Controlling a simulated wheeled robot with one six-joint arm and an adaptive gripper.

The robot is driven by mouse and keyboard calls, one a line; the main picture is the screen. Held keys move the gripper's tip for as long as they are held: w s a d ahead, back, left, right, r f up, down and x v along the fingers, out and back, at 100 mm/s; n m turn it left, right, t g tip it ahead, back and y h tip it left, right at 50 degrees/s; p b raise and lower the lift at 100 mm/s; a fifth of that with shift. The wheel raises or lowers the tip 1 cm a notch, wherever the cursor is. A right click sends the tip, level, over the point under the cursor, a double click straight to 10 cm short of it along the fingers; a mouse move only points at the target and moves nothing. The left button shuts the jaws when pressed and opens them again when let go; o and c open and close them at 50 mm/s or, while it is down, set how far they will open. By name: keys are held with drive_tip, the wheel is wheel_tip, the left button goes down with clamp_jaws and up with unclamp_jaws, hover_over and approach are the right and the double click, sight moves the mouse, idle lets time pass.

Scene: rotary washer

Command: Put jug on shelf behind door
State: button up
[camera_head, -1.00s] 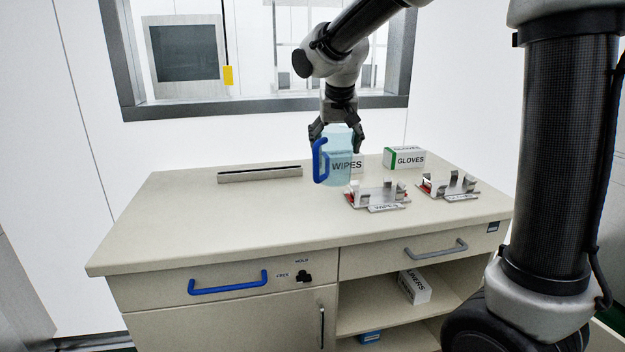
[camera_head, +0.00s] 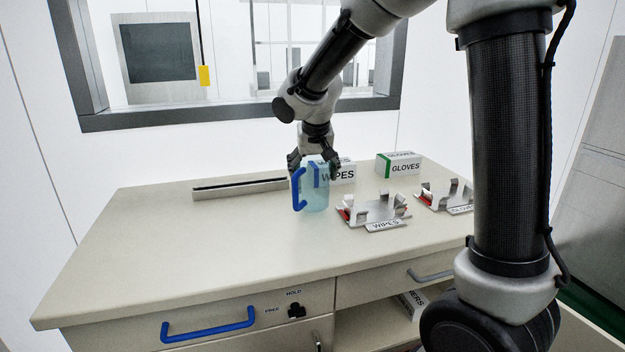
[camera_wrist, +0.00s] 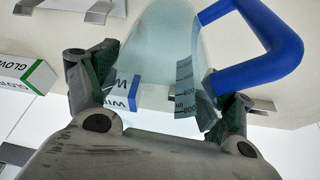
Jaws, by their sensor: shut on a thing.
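The jug (camera_head: 316,197), clear bluish with a blue handle on its left, is upright over the counter in the head view. My gripper (camera_head: 313,168) is shut on its upper part from above. I cannot tell whether the jug's base touches the counter. In the wrist view the jug (camera_wrist: 158,45) sits between my fingers (camera_wrist: 165,80), with its blue handle to the right and volume marks visible. The cabinet door (camera_head: 285,335) is at the lower edge of the head view, mostly cut off, and looks shut. Any shelf behind it is hidden.
A WIPES box (camera_head: 341,174) and a GLOVES box (camera_head: 398,165) stand at the back. Metal holders (camera_head: 375,209) lie to the jug's right. A slotted bar (camera_head: 240,188) lies at the back left. The counter's left front (camera_head: 170,255) is clear. A drawer has a blue handle (camera_head: 208,325).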

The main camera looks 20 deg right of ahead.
drive_tip(key=shift+f, duration=1.05)
drive_tip(key=shift+f, duration=0.1)
drive_tip(key=o, duration=1.1)
